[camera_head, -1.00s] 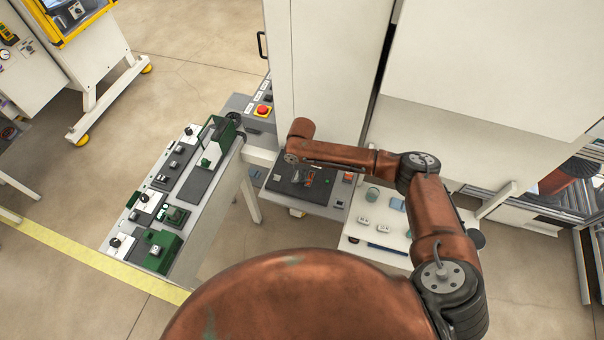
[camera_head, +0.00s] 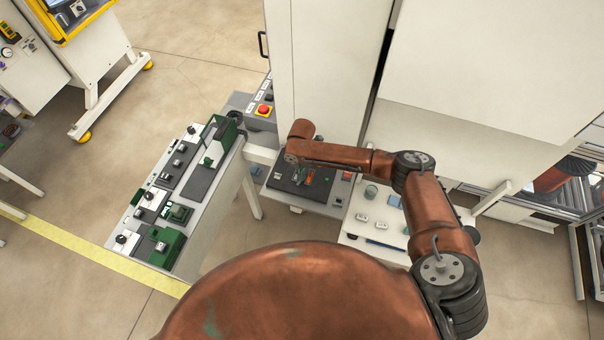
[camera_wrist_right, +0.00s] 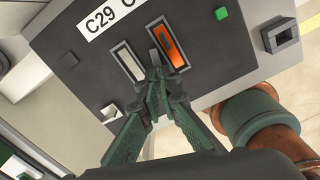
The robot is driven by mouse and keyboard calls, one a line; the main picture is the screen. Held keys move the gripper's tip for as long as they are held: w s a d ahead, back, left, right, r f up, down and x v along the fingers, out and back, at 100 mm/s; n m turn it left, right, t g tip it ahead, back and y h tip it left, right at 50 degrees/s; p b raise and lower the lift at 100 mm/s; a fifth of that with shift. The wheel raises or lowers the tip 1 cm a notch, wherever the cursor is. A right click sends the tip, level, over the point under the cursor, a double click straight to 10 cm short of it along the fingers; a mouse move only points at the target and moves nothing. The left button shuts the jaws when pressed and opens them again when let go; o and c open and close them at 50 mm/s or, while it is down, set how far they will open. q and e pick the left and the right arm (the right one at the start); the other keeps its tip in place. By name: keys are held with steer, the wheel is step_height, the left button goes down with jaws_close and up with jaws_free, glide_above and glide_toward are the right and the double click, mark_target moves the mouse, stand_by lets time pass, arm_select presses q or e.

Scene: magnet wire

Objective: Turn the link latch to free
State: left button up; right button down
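A dark panel (camera_wrist_right: 85,60) carries a label reading "C29" and two framed slots. One slot has a pale insert (camera_wrist_right: 128,63); the other has an orange insert (camera_wrist_right: 168,45) with a dark piece on it. Which part is the link latch I cannot tell for sure. My right gripper (camera_wrist_right: 156,76) is over the panel, its green fingers meeting at the tips by the lower ends of the two slots. Nothing clear shows between the tips; contact is unclear. In the head view the dark panel (camera_head: 323,191) lies under my right forearm, with the orange part small. My left gripper is out of view.
In the head view, a red emergency button (camera_head: 263,109) is behind left, a bench with green fixtures (camera_head: 165,247) at left, and a white table (camera_head: 380,228) at right.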

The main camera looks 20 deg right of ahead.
steer(key=shift+s+a+f+n, duration=0.1)
steer(key=shift+n, duration=1.4)
steer(key=c, duration=2.6)
jaws_free()
steer(key=shift+c, duration=0.2)
steer(key=o, duration=0.5)
steer(key=shift+c, duration=0.2)
step_height(320, 180, up, 12)
